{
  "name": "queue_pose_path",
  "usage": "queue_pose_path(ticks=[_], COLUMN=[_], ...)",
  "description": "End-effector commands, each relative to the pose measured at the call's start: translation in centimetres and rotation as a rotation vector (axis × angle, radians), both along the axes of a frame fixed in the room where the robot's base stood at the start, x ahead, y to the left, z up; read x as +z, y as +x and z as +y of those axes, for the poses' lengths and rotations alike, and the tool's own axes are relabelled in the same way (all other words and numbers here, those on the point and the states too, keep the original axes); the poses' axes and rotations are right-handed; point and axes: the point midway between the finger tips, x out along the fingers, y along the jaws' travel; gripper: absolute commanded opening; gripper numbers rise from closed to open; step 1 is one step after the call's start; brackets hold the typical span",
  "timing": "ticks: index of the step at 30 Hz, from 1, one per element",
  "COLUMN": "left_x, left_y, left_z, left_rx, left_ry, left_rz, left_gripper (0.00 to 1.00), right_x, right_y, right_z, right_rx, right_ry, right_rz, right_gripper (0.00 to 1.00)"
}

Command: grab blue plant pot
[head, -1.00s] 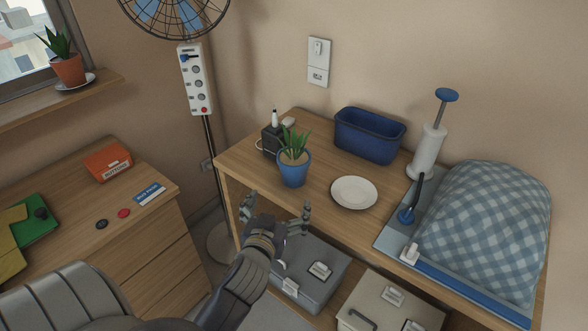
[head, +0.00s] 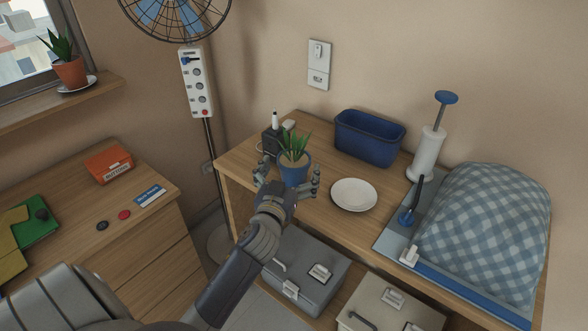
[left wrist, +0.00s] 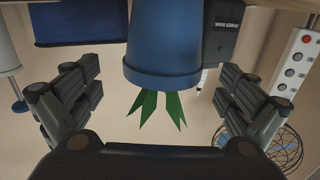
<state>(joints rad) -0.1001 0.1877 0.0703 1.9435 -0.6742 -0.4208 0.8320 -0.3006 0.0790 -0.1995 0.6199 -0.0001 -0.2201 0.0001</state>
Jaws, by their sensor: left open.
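The blue plant pot (head: 294,172) holds a green spiky plant and stands upright on the wooden table, left of a white plate. My left gripper (head: 288,178) is open at the pot's near side, with one finger to its left and one to its right. In the left wrist view the picture is upside down; the pot (left wrist: 163,45) hangs between the two spread fingers of my left gripper (left wrist: 163,92), with gaps on both sides. The right gripper is not in view.
A black power bank (head: 272,143) stands close behind the pot to the left. A blue bin (head: 369,138), the white plate (head: 354,194) and a checked cloth pile (head: 487,232) are to the right. Grey and beige boxes sit below the tabletop.

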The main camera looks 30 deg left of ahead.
Motion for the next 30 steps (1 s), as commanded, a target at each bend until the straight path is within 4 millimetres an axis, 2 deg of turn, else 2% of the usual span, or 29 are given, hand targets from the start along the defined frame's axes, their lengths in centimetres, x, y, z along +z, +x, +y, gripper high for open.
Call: queue_pose_path(ticks=[6, 10, 16, 17, 24, 30], left_x=[0.2, 0.3, 0.3, 0.3, 0.3, 0.4], left_y=[3.0, 3.7, 3.7, 3.7, 3.7, 3.7], left_z=[1.3, 1.5, 1.5, 1.5, 1.5, 1.5], left_rx=[0.000, 0.001, 0.001, 0.001, 0.001, 0.000], left_ry=[0.003, 0.002, 0.002, 0.001, 0.002, 0.002], left_rz=[0.000, 0.001, 0.001, 0.000, 0.001, -0.003], left_gripper=[0.98, 0.98, 0.98, 0.96, 0.41, 0.39], right_x=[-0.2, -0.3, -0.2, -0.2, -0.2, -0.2], right_y=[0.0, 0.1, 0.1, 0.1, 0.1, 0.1], right_z=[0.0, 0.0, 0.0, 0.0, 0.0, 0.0], right_rx=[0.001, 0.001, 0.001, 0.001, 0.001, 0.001], right_ry=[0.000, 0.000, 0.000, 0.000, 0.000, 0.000], right_rz=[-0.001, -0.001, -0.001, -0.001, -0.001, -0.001], right_gripper=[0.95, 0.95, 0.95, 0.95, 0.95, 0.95])
